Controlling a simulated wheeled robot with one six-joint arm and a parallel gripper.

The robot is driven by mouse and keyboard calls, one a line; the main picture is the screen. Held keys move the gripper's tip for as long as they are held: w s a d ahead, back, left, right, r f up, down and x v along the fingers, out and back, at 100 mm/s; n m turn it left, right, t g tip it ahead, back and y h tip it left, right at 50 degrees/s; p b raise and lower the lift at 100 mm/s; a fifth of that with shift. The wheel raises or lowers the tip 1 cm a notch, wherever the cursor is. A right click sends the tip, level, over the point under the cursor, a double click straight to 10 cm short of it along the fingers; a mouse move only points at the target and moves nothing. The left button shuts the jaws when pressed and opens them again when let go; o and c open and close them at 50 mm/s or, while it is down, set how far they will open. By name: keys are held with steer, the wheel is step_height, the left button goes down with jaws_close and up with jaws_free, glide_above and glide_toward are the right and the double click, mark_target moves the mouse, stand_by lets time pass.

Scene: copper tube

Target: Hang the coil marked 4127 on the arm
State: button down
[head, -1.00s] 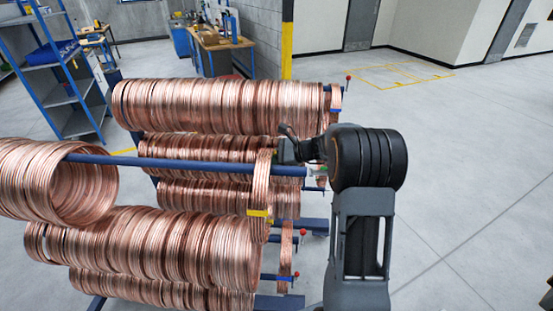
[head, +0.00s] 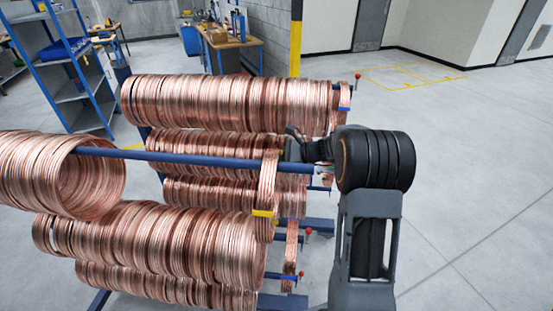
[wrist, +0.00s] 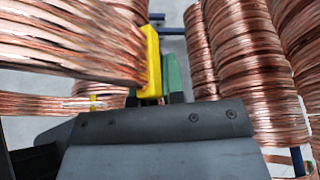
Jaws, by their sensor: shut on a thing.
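A narrow copper coil (head: 267,190) with a yellow band (head: 263,213) stands edge-on across the blue arm (head: 190,158), near its right end. It covers a short piece of the arm; whether the arm passes through it cannot be told for sure. My gripper (head: 290,150) is shut on the coil at its upper right side. In the wrist view the coil (wrist: 70,40) fills the upper left, with a yellow piece (wrist: 151,62) and a green piece (wrist: 174,78) beside it. The fingertips are mostly hidden. No number is readable.
A thick bundle of coils (head: 60,175) hangs at the arm's left part. More coil bundles (head: 230,103) fill the rack behind and below. Other blue bars (head: 290,278) with red end knobs jut right. Open floor (head: 470,200) lies to the right.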

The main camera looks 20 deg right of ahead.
steer(key=c, duration=1.1)
jaws_free()
